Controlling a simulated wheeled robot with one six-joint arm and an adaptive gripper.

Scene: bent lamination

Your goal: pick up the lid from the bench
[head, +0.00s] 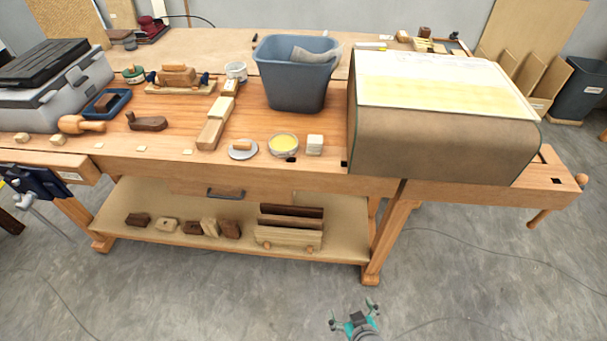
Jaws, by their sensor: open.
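A round grey lid (242,156) lies flat on the wooden bench (170,165) near its front edge. A small tan wooden piece (242,147) sits on top of it; I cannot tell if it is a handle or a loose block. Just right of the lid stands a round tin (284,151) with a yellow top surface. My gripper (352,312) is at the bottom of the head view, in front of the bench and over the floor. Its fingers are spread and empty, well apart from the lid.
A pale block (314,145) stands right of the tin. A long wooden piece (212,133) lies behind and left of the lid. A blue-grey bin (295,82) and a large curved form (440,140) stand behind and right. The lower shelf (150,197) holds wood blocks.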

